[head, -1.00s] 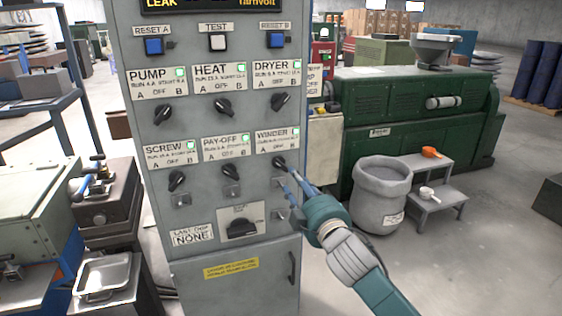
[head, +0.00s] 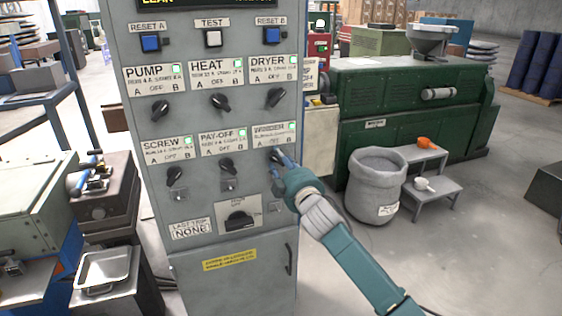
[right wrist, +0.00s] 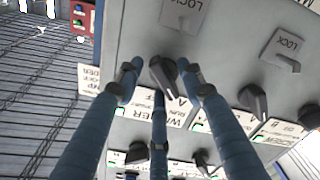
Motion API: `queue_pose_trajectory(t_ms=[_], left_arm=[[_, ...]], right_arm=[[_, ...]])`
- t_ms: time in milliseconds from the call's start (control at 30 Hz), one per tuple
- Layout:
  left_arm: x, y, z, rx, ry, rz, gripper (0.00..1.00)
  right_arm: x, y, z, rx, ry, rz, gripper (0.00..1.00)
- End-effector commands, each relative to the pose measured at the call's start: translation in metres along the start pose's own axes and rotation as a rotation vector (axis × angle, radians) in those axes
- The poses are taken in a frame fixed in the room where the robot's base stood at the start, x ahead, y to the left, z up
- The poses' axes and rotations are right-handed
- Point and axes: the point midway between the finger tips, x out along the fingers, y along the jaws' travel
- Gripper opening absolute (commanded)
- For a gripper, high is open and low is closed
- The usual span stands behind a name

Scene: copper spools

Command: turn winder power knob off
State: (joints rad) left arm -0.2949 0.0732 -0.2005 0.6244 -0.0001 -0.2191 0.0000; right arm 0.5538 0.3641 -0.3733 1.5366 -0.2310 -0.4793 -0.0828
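The winder knob (head: 274,155) is a dark rotary knob under the label WINDER (head: 272,134) on the grey control panel, in the right column of its lower knob row. A green light is lit on that label. My right gripper (head: 281,163) is at this knob, its fingers pointing at the panel. In the right wrist view, the blue fingers stand open around the winder knob (right wrist: 164,73), one on each side and one below. Whether any finger touches it I cannot tell. The fingers partly hide the knob in the head view. My left gripper is not in view.
The screw knob (head: 175,176) and pay-off knob (head: 227,167) are left of it. The dryer knob (head: 275,98) is above. A larger rotary switch (head: 239,221) sits lower. A grey bin (head: 375,190) and small step stand (head: 436,190) are on the floor at right.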

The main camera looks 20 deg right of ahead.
Motion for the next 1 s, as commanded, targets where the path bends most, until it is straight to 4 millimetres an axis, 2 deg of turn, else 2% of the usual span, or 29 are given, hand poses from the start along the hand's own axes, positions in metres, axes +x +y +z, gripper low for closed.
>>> queue_pose_trajectory(t_ms=[33,200,567,1000], left_arm=[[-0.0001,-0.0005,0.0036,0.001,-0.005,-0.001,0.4],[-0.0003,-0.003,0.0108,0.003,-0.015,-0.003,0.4],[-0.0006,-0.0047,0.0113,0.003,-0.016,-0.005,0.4],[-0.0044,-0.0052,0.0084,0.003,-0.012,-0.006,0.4]], right_arm=[[-0.0001,0.0,0.0,0.0,0.0,0.0,0.31],[-0.0002,0.0,0.0001,0.0,0.0,0.0,0.0],[-0.0003,-0.0003,0.0005,0.039,-0.001,0.0,0.0],[-0.0004,-0.0013,0.0014,0.35,-0.001,-0.001,0.0]])
